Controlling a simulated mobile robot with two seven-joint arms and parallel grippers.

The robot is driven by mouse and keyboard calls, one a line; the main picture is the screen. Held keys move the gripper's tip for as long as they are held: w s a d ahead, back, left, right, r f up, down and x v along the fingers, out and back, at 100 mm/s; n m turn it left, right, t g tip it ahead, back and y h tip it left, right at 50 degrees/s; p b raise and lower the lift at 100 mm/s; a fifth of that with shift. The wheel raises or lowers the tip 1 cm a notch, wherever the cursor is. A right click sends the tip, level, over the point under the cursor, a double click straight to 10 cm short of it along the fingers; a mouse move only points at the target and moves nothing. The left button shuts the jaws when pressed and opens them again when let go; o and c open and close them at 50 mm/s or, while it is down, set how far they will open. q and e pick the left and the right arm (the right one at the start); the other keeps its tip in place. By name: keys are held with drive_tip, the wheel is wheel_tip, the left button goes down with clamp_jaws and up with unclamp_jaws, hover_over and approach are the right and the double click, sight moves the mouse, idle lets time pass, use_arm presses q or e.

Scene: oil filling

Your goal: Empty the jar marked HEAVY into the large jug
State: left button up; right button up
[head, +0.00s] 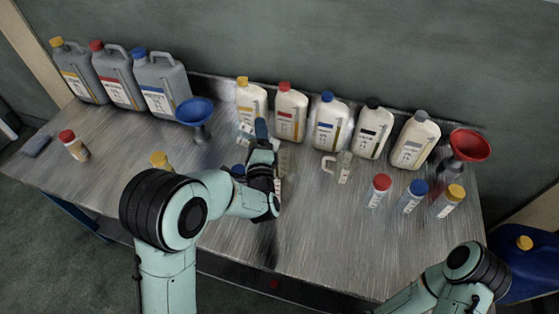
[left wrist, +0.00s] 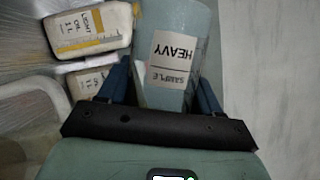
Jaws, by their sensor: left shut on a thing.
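The jar marked HEAVY (left wrist: 178,50) is between the fingers of my left gripper (left wrist: 165,90) in the left wrist view. Its label shows upside down and its body is clear bluish. In the head view my left gripper (head: 262,138) is over the middle of the table, shut on the jar (head: 244,130), which is mostly hidden and looks tilted. A clear jug (head: 284,160) stands just right of the gripper, partly hidden by it. A clear jug with a handle (head: 344,167) stands farther right. My right gripper is outside the view.
Several white oil bottles (head: 330,124) stand along the back. Grey canisters (head: 160,84) and a blue funnel (head: 196,112) are at left, a red funnel (head: 468,146) at right. Capped jars (head: 411,197) stand front right. The front middle of the table (head: 330,240) is clear.

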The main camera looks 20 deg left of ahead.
use_arm(q)
drive_tip(key=shift+r, duration=0.1)
drive_tip(key=shift+d+m, duration=0.2)
drive_tip(key=shift+m, duration=0.1)
drive_tip(key=shift+a+r, duration=0.1)
drive_tip(key=shift+a, duration=0.05)
